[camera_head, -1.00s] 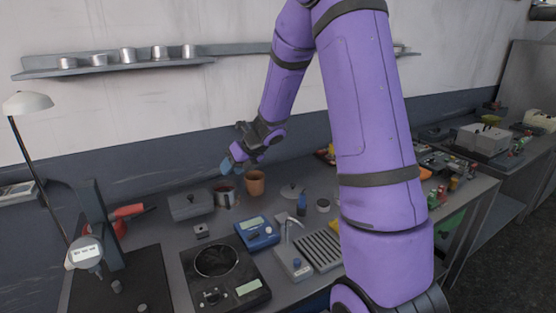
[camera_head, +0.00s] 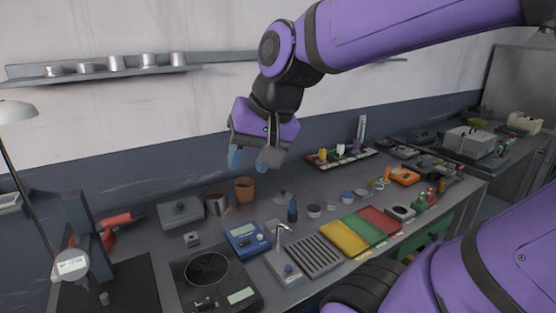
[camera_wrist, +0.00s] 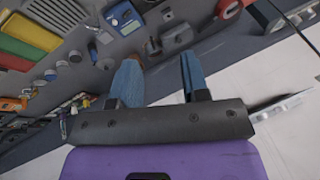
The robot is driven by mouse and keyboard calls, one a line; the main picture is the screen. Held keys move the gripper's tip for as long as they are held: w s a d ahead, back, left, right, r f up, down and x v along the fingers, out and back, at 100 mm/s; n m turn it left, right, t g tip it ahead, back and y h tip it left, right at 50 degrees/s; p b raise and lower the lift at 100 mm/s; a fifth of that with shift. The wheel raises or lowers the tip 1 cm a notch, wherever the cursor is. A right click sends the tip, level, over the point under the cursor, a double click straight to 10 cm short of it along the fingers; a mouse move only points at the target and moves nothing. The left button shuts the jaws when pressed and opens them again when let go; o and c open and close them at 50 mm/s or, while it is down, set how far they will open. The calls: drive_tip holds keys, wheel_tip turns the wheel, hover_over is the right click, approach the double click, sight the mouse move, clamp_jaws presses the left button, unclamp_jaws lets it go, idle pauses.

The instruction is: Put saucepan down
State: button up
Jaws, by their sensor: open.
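The saucepan (camera_head: 217,205) appears to be the small metal pot at the back of the workbench, upright between a grey box and a brown pot. My gripper (camera_head: 252,158) hangs above the bench, up and to the right of the saucepan and apart from it. Its two blue fingers are spread with nothing between them. In the wrist view the blue fingers (camera_wrist: 158,62) also stand apart and empty. The saucepan cannot be told clearly in the wrist view.
The brown pot (camera_head: 245,190) stands just right of the saucepan, and the grey box (camera_head: 180,213) left of it. A hotplate (camera_head: 207,270), a blue device (camera_head: 246,237) and a slatted rack (camera_head: 315,256) lie in front. Coloured trays (camera_head: 366,231) lie to the right.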

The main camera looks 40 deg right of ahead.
drive_tip(key=s+n, duration=0.1)
drive_tip(key=s+d+n+h, duration=0.1)
drive_tip(key=s+n, duration=0.2)
drive_tip(key=s, duration=0.1)
drive_tip(key=shift+s+d+r+n+t+h, duration=0.15)
drive_tip(key=shift+d+r+n+t+h, duration=0.15)
drive_tip(key=shift+d+n+h, duration=0.1)
